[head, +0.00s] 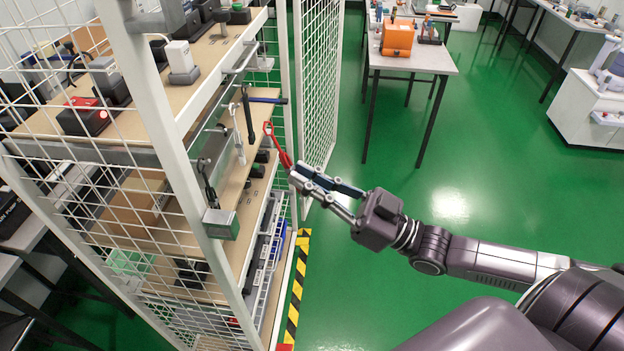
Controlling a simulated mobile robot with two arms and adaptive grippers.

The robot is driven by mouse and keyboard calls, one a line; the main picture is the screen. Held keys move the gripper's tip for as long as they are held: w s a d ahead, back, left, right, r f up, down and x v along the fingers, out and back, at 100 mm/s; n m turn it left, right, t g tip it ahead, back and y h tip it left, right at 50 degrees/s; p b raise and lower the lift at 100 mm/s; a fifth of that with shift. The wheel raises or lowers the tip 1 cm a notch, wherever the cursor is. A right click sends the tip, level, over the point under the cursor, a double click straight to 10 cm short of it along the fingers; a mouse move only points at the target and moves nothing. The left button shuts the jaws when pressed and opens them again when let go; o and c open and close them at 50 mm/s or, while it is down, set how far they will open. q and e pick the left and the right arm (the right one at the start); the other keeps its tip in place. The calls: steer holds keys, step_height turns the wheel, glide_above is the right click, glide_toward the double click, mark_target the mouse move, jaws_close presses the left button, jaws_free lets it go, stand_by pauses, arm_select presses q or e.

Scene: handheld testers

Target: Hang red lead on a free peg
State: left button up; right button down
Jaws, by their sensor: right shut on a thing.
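The red lead (283,151) is in the grip of my right gripper (297,172), which is shut on it. The lead slants up and left from the fingers and ends in a small loop near the open front of the caged shelf rack (181,168). A rail with pegs (236,72) runs along the upper shelf's front edge. A black lead (248,118) and a pale grey lead (238,137) hang below it, just left of the red lead. Which pegs are free is too small to tell. My left gripper is not in view.
An open mesh door (318,85) stands right behind my right gripper. A grey-green box (221,223) is on the near post. Testers crowd the shelves. A table with an orange case (397,38) stands farther back. The green floor (480,190) at right is clear.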

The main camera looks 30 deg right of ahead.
steer(key=w+a+f+b, duration=0.1)
steer(key=w+a+b, duration=0.2)
steer(key=a, duration=0.4)
steer(key=shift+w+f, duration=0.2)
steer(key=shift+w, duration=0.7)
stand_by(0.6)
steer(key=c, duration=1.9)
jaws_free()
